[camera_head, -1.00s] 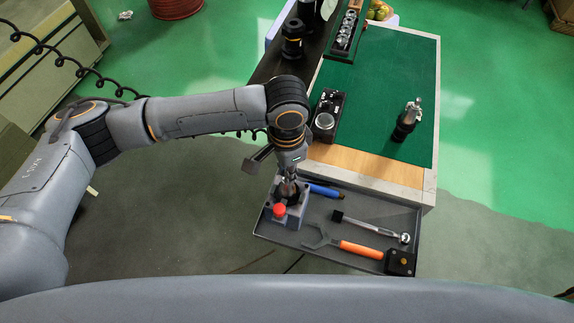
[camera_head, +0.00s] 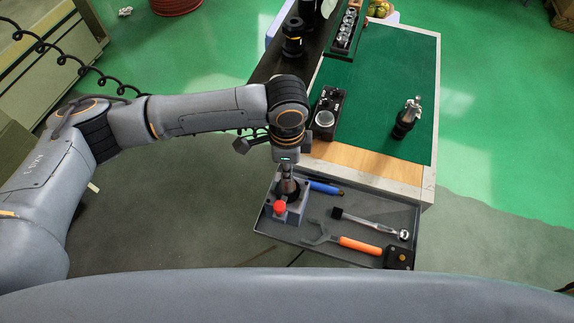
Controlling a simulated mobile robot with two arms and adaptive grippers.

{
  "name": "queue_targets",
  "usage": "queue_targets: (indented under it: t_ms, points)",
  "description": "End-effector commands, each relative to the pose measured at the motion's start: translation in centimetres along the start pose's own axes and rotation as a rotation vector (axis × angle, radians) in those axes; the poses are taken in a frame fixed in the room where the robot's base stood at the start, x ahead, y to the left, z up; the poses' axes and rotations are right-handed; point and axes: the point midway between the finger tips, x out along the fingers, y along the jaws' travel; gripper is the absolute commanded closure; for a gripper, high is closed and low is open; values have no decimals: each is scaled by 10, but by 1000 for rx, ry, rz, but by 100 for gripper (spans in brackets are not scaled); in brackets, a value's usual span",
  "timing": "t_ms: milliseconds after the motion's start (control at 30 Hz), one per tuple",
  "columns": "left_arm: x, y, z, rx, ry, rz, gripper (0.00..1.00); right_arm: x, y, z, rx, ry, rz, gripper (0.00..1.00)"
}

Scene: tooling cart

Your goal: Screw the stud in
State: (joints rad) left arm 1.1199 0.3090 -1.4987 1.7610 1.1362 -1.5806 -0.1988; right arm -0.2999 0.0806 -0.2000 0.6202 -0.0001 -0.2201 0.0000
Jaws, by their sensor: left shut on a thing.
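My left gripper (camera_head: 289,192) points straight down over a grey fixture block (camera_head: 296,215) with a red knob (camera_head: 280,208), in the left end of the drawer. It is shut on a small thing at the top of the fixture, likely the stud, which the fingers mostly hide. I cannot tell how deep the stud sits. My right gripper is not in view.
The grey drawer (camera_head: 330,238) also holds a blue-handled tool (camera_head: 326,188), a ratchet (camera_head: 368,222) and an orange-handled wrench (camera_head: 358,245). A black box with a round silver part (camera_head: 324,119) lies on the mat (camera_head: 375,80). The mat's middle is clear.

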Motion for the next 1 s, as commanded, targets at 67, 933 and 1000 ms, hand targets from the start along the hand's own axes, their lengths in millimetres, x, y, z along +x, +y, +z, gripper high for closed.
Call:
queue_targets:
  t_ms: [67, 933, 1000]
  points:
    - [0, -1, 0, 45, 1, -1, 100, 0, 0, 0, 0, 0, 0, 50]
    - [0, -1, 0, 516, 1, 0, 59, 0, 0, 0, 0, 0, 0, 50]
    - [0, -1, 0, 516, 1, 1, 59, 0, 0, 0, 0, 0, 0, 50]
